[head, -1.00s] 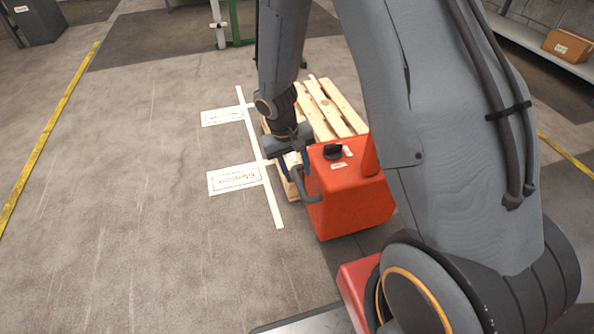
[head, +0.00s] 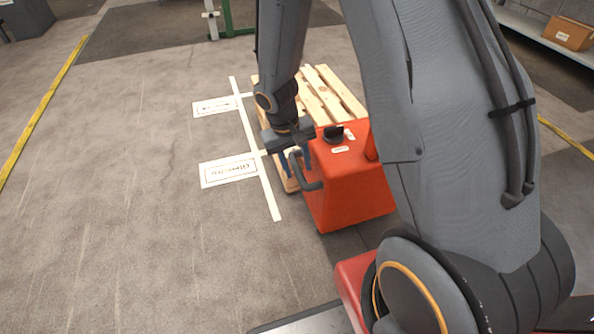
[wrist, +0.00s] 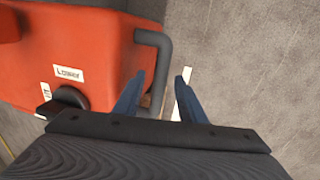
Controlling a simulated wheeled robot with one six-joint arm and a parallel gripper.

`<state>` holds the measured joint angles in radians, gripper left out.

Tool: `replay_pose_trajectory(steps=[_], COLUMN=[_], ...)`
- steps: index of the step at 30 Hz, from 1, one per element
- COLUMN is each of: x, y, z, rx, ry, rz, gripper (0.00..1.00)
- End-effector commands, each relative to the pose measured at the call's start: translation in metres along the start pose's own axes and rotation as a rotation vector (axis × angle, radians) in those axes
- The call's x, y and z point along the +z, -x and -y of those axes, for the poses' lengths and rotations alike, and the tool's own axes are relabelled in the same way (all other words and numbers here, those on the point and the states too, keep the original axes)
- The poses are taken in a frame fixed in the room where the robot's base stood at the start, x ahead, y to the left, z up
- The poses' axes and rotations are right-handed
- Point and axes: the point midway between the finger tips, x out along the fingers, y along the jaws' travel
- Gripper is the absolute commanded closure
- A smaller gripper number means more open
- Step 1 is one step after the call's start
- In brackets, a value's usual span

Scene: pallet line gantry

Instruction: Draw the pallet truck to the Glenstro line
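The red pallet truck (head: 350,192) stands right of centre, its grey handle (head: 309,178) on its left side. It also fills the upper left of the wrist view (wrist: 75,45), with a "Lower" label and black knob. My gripper (head: 294,158) is at the handle. In the wrist view its blue fingers (wrist: 157,95) are spread, with the handle's end between them and gaps visible. A white floor line (head: 263,180) runs left of the truck. A floor label (head: 228,171) lies beside it; its lettering is too small to read surely as Glenstro.
A wooden pallet (head: 325,95) lies behind the truck, partly hidden by my arm. A second floor label (head: 215,106) lies farther up the line. Yellow tape (head: 40,115) marks the left. A shelf holds a cardboard box (head: 568,33). The floor at left is clear.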

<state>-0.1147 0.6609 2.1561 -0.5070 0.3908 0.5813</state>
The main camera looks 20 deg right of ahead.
Motion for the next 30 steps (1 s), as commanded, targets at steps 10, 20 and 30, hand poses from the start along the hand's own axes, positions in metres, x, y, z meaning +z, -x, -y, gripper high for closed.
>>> replay_pose_trajectory(steps=[10, 20, 30], x=[0.000, 0.000, 0.015], y=[-0.012, -0.012, -0.012], z=[0.000, 0.000, 0.000], rx=[-0.001, -0.001, 0.001], ry=[-0.001, -0.001, 0.001], rz=[-0.001, -0.001, 0.003], gripper=[0.63, 1.00, 1.00])
